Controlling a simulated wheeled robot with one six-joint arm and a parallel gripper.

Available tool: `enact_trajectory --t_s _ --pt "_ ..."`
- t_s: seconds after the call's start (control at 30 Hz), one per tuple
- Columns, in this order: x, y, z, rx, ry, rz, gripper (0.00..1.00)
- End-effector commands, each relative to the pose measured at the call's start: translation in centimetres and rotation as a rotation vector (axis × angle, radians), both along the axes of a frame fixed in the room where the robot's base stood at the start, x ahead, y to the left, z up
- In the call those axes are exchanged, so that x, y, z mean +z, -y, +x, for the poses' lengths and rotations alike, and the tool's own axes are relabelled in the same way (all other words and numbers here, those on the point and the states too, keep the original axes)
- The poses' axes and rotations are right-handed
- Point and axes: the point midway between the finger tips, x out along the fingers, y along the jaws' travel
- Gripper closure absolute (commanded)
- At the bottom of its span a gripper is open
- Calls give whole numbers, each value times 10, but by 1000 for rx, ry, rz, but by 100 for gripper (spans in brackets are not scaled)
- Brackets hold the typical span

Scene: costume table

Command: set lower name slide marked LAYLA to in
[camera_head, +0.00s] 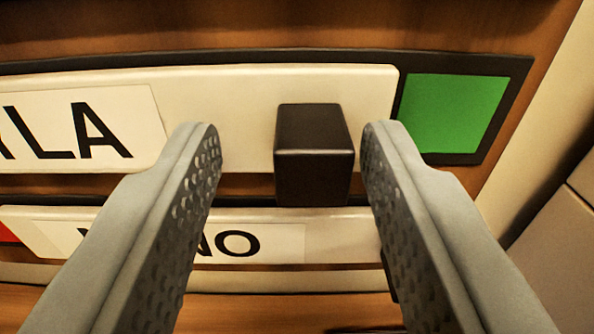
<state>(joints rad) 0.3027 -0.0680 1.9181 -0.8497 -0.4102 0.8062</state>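The name slide ending in "LA" (235,90) is a cream bar in a dark track, with its label at the left. A black block knob (313,155) stands out from its right part. A green patch (455,112) shows in the track to the right of the slide's end. My gripper (285,140) is open, with one finger on each side of the knob. The right finger is close to the knob; I cannot tell if it touches. A wider gap lies between the left finger and the knob. The start of the name is out of view.
A second cream slide (340,240) with a label ending in "NO" lies below, partly hidden by my fingers. A bit of red (7,236) shows at its left end. The wooden board (300,25) ends at a pale edge on the right.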

Motion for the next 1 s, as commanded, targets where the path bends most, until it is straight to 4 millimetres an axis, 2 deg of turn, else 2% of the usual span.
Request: enact_trajectory --t_s 0.23,0.37,1.0 --pt "0 1 -2 -1 0 0 58" --pt "1 1 -12 -2 1 1 58" --pt "1 0 -117 -2 1 0 58"
